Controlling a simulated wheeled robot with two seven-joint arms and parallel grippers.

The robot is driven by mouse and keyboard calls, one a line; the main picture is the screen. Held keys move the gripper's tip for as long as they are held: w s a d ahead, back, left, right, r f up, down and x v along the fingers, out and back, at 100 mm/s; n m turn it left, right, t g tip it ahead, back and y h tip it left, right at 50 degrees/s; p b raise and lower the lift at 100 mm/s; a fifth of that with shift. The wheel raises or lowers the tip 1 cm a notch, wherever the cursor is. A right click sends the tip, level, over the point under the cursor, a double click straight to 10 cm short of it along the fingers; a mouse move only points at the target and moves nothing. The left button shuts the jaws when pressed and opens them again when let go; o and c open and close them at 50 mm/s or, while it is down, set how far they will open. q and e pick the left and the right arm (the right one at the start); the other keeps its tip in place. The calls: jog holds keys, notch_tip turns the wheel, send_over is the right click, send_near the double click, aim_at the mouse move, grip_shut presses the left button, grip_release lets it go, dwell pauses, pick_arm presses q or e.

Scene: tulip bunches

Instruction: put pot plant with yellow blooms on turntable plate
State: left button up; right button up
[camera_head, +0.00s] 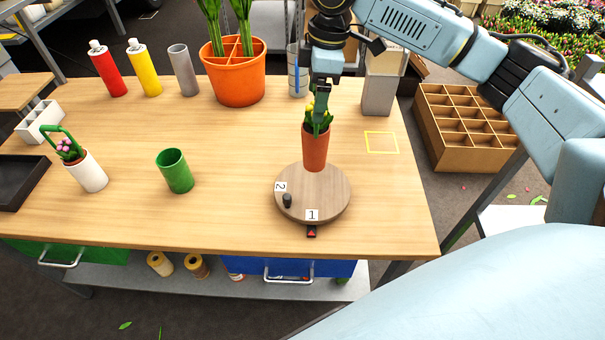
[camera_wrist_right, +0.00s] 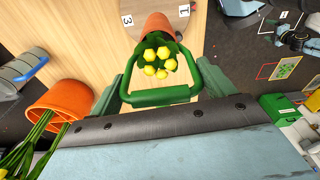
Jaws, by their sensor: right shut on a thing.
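The pot plant with yellow blooms (camera_head: 315,149) is a terracotta pot with green leaves. It stands upright over the back part of the round wooden turntable plate (camera_head: 327,204); I cannot tell whether its base touches. My right gripper (camera_head: 321,98) is above the plant, shut on its green handle. In the right wrist view the handle (camera_wrist_right: 160,97) lies between the fingers, with yellow blooms (camera_wrist_right: 161,64) beyond it. The plate there (camera_wrist_right: 150,20) shows number labels and is partly hidden by the pot. My left gripper is out of view.
A green cup (camera_head: 174,171) and a white pot with pink blooms (camera_head: 91,172) stand left of the plate. A large orange pot (camera_head: 235,80), a striped glass (camera_head: 299,73) and a grey box (camera_head: 378,95) stand behind. A yellow outlined square (camera_head: 381,142) at right is empty.

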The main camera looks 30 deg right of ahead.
aim_at(314, 131)
jog(key=shift+w+f, duration=0.5)
jog(key=shift+f, duration=0.25)
jog(key=f, duration=0.2)
jog(key=shift+s+f, duration=0.25)
jog(key=shift+f, duration=0.35)
notch_tip(314, 131, down, 5)
jog(key=shift+f+b, duration=0.1)
jog(key=shift+b, duration=0.25)
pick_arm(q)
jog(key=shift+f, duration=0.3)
